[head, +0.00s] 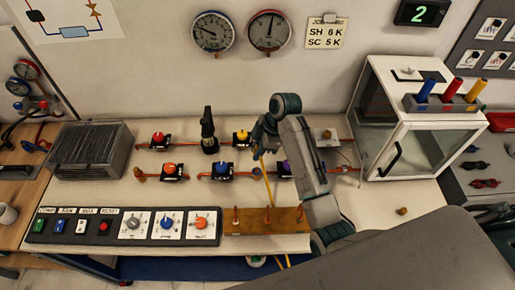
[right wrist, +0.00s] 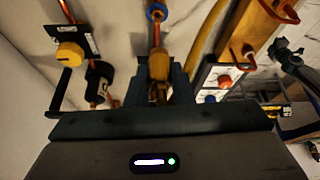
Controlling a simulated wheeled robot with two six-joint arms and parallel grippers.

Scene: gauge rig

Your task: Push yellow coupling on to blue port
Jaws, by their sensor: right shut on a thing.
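My right gripper (head: 258,147) is low over the middle of the bench, partly hidden by its own arm in the head view. In the right wrist view its dark fingers (right wrist: 158,92) are shut on a brass-yellow coupling (right wrist: 158,68). A blue ring (right wrist: 156,12), apparently marking the blue port, is on a copper pipe straight ahead of the coupling, roughly in line. My left gripper is not in view.
Valves with coloured knobs, such as a red one (head: 158,138) and a yellow one (right wrist: 70,52), stand around the gripper. A brown board with upright copper pieces (head: 250,226) lies at the front edge. A glass-fronted box (head: 400,70) is at right, a grey finned block (head: 92,150) at left.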

